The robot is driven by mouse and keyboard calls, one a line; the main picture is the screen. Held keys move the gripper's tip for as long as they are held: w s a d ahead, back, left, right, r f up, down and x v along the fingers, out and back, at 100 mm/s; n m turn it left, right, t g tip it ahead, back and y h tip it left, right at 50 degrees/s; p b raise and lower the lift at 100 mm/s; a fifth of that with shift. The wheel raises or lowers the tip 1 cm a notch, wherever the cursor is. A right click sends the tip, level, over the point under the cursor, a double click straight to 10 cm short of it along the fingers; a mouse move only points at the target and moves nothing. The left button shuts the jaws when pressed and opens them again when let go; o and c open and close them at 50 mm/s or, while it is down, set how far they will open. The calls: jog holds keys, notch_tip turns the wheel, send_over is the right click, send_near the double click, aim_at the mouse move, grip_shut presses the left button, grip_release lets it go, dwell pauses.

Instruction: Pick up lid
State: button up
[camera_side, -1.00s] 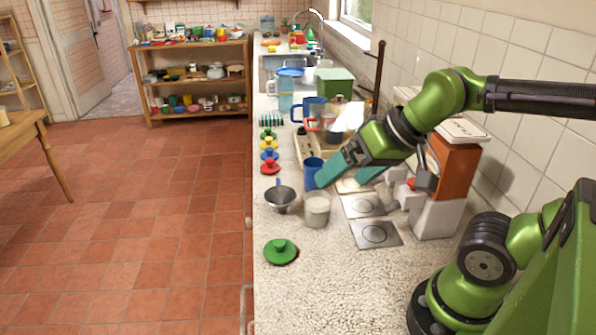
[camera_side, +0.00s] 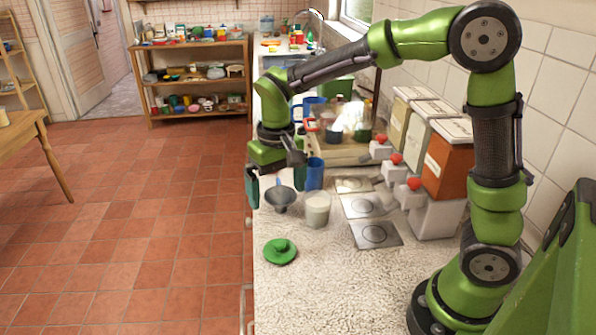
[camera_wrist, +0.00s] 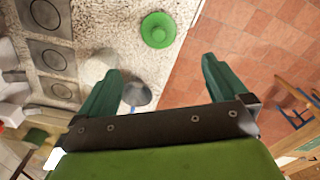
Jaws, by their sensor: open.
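The green lid (camera_side: 280,251) lies flat on the speckled counter near its left edge, round with a knob on top. In the wrist view the lid (camera_wrist: 158,30) is beyond the fingertips, between their lines. My gripper (camera_side: 275,186) is open and empty, pointing down above the counter's left edge, behind the lid and apart from it. In the wrist view both teal fingers of my gripper (camera_wrist: 160,68) are spread wide with nothing between the tips.
A grey funnel (camera_side: 279,199) and a whitish cup (camera_side: 317,210) stand between my gripper and the lid. A blue cup (camera_side: 315,174) is just behind. Dispensers with red knobs (camera_side: 445,165) line the wall. The counter around the lid is clear.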

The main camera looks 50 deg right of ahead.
aim_at(280, 243)
notch_tip(280, 243, down, 16)
jog(key=shift+f, duration=0.1)
dwell(0.6)
jog(key=c, duration=0.9)
